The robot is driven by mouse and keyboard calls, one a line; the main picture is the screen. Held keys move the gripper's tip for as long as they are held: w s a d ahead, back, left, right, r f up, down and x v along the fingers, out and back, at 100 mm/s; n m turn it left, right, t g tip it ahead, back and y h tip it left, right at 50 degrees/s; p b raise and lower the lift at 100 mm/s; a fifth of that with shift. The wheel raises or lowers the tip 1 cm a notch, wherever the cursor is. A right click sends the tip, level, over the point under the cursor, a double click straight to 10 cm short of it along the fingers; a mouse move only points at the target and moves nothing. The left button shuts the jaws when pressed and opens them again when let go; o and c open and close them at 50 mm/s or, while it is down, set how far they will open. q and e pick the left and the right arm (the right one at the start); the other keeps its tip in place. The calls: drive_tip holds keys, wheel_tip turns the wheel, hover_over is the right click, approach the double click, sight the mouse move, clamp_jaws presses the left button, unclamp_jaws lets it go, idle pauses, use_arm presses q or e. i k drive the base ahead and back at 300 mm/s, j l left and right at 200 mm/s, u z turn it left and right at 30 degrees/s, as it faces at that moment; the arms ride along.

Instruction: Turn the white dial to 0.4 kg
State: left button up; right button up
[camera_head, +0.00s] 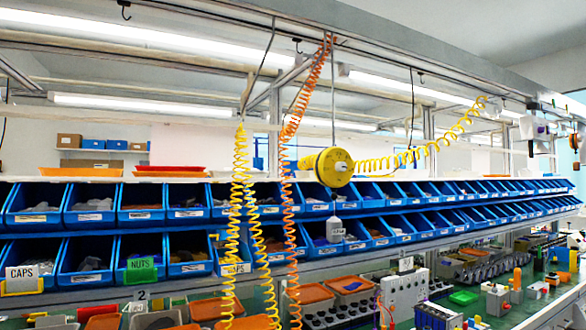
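I cannot make out a white dial or any 0.4 kg marking in the head view. A small white object (335,230) hangs below a round yellow reel (334,167); I cannot tell what it is. Neither of my grippers is in view, and no part of my arms shows.
Two long rows of blue bins (92,205) run across the back. Coiled yellow hoses (238,200) and an orange hose (287,190) hang in the middle. A grey-white box (404,292) and small devices stand on a green bench top (535,300) at lower right.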

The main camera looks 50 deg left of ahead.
sight(339, 166)
drive_tip(key=u, duration=1.5)
